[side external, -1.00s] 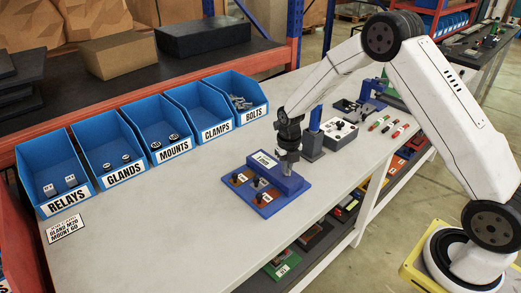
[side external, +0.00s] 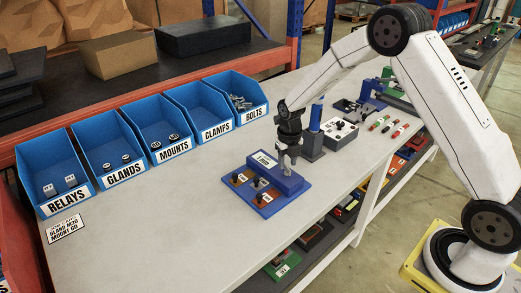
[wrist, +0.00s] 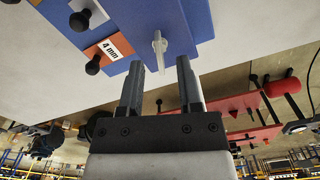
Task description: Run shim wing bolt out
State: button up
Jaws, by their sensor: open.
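A blue fixture (side external: 290,203) lies near the table's front edge. It carries small brown-orange shim plates (side external: 266,198) with black knobs; one in the wrist view is labelled "4 mm" (wrist: 117,45). A pale grey wing bolt (wrist: 160,47) stands out from the blue block's end in the wrist view. My gripper (wrist: 160,66) is open, with its two dark fingers pointing at the wing bolt, one to each side of its line. In the side view my gripper (side external: 288,166) is over the right end of the raised blue block and hides the wing bolt.
Blue bins (side external: 166,120) of relays, glands, mounts, clamps and bolts line the back. The table's left and front-left area is clear, apart from a printed card (side external: 66,228).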

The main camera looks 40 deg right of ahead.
aim_at(287, 167)
jog(key=shift+r, duration=2.75)
jog(key=shift+s, duration=0.1)
jog(key=s+a+r+m+t, duration=0.1)
jog(key=s+a+r+m, duration=0.1)
jog(key=s+m, duration=0.8)
jog(key=s+a+r+m+t, duration=0.1)
jog(key=s+m, duration=0.8)
jog(key=m, duration=1.3)
jog(key=shift+s+a+r+t, duration=0.35)
jog(key=shift+a+r, duration=0.3)
jog(key=shift+a, duration=0.6)
